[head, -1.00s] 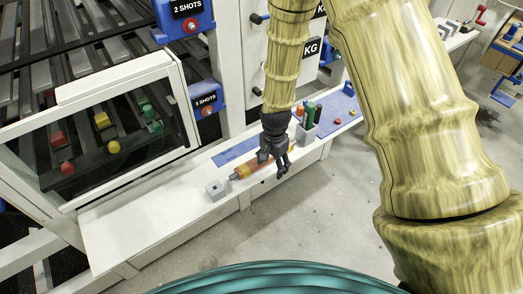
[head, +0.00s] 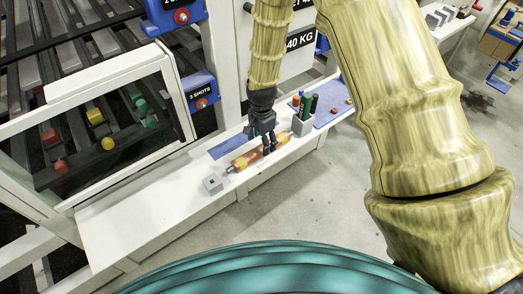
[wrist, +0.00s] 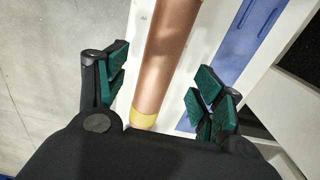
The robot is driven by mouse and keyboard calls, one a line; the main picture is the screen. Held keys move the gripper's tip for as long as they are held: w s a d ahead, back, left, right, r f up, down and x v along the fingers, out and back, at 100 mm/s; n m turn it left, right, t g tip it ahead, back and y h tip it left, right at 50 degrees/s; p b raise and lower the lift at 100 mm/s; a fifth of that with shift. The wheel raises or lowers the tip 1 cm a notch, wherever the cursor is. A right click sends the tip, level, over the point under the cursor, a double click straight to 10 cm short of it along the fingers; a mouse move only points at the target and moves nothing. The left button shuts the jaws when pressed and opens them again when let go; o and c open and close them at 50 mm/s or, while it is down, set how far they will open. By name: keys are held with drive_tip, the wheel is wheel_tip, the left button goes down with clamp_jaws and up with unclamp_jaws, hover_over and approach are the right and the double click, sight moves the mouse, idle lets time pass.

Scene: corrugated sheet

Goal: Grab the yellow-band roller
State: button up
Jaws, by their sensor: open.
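The yellow-band roller (head: 243,162) lies on the white ledge (head: 130,218) in the head view. It has a copper-orange body with a yellow band near each end. My gripper (head: 265,146) is over its middle, pointing down, and hides part of it. In the wrist view the roller (wrist: 165,55) runs between the two open fingers of my gripper (wrist: 160,88), with a yellow band at its near end. The fingers are apart from its sides in that view. Whether they reach down beside it, I cannot tell.
A grey block (head: 213,184) sits by the roller's left end. A grey holder (head: 302,125) with upright coloured cylinders stands just to the right. Blue mats (head: 230,147) lie on the ledge. A framed window (head: 100,125) rises behind; the ledge's front left is clear.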

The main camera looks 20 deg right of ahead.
sight(261, 147)
drive_tip(key=shift+f+p, duration=0.65)
drive_tip(key=shift+f, duration=1.9)
clamp_jaws()
